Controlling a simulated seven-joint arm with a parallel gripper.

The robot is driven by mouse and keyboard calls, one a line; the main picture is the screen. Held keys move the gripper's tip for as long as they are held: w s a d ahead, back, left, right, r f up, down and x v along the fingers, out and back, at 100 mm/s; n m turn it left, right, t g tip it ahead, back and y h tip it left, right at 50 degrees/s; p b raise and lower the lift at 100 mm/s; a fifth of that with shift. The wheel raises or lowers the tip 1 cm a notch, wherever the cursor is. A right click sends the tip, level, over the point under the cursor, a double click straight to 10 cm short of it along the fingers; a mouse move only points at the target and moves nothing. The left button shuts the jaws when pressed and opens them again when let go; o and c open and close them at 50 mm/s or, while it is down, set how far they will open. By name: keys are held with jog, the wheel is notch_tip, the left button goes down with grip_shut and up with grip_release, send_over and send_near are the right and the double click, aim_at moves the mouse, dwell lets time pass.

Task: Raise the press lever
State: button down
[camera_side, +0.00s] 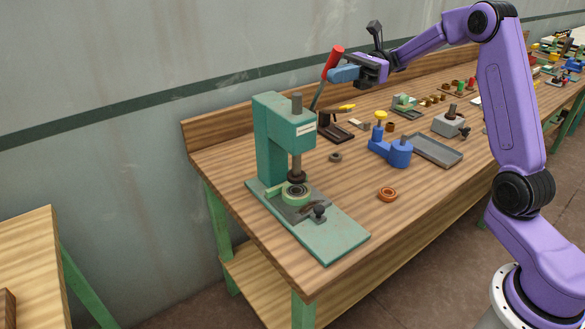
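The green press (272,140) stands near the front left of the wooden bench. Its lever has a red handle (334,60) and a thin grey bar (317,97), and it slants upward to the right from behind the press head. The ram (297,160) hangs over a dark ring part (295,192) on a green base plate. My gripper (343,74) with blue fingers is beside the lower part of the red handle, touching or nearly so. Whether its fingers are closed around the handle is not clear from this side.
A dark stand with a yellow-tipped part (347,107) is right of the press. A blue fixture (390,150), grey tray (435,150), orange ring (388,194) and dark ring (335,157) lie on the bench. The wall is close behind; bare bench lies before the orange ring.

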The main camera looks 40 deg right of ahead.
jog(key=shift+r, duration=0.1)
jog(key=s+d, duration=0.1)
jog(key=d, duration=0.6)
jog(key=shift+s, duration=0.2)
dwell(0.4)
jog(key=shift+a, duration=0.1)
jog(key=s+a+f+n+g+h, duration=0.3)
jog(key=s+a+f+n+h, duration=0.15)
jog(key=s+a, duration=0.3)
jog(key=s+a+f+n+g+h, duration=0.3)
jog(key=s+a+n+h, duration=0.3)
jog(key=s, duration=0.3)
jog(key=s+d+f+n+t+h, duration=0.2)
jog(key=s+f+n+t+h, duration=0.1)
jog(key=s+n, duration=0.5)
jog(key=s+d+f+n+t+h, duration=0.2)
jog(key=s+n, duration=0.6)
jog(key=n, duration=0.4)
notch_tip(320, 180, down, 3)
jog(key=shift+s+r+t+h, duration=0.2)
jog(key=shift+t+h, duration=0.4)
jog(key=shift+h, duration=0.45)
